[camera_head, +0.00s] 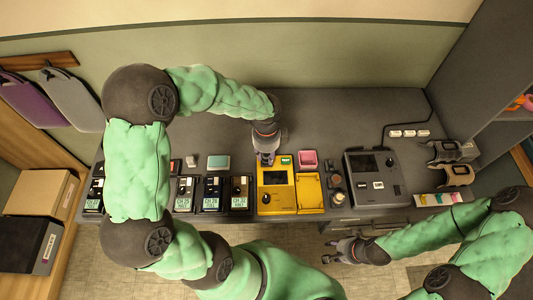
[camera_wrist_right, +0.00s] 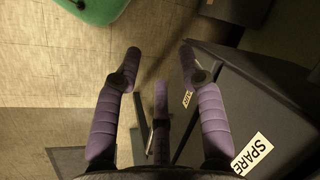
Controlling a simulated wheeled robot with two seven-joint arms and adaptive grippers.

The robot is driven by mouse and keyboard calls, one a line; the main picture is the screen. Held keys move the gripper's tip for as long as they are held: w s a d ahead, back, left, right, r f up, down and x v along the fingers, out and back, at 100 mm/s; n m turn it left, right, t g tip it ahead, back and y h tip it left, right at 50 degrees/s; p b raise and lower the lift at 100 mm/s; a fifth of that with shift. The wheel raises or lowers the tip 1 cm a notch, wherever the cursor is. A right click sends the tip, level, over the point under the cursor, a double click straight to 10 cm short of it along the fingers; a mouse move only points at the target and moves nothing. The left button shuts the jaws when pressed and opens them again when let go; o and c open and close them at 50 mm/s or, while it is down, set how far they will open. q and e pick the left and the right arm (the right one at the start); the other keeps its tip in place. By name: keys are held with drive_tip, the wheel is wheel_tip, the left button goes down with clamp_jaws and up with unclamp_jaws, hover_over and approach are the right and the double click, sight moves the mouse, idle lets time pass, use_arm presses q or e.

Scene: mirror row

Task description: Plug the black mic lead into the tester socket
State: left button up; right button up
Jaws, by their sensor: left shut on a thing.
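My left gripper (camera_head: 266,156) reaches down at the back left corner of a yellow device (camera_head: 277,200) with a dark screen, which looks like the tester. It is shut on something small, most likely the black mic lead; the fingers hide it. I cannot tell whether a plug is in a socket, as the socket is hidden too. My right gripper (camera_head: 340,248) is open and empty, off the table's front edge above the floor. Its spread purple fingers also show in the right wrist view (camera_wrist_right: 160,62).
Several small black units with displays (camera_head: 212,192) stand left of the yellow device. A pink tray (camera_head: 308,158), a yellow tray (camera_head: 310,190) and a dark grey box (camera_head: 376,178) stand to its right. The table's back is clear (camera_head: 330,115). A dark drawer labelled SPARE (camera_wrist_right: 232,110) is near my right gripper.

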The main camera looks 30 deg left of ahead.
use_arm(q)
drive_tip(key=shift+f, duration=0.15)
drive_tip(key=o, duration=1.2)
drive_tip(key=shift+c, duration=0.2)
wheel_tip(320, 180, up, 12)
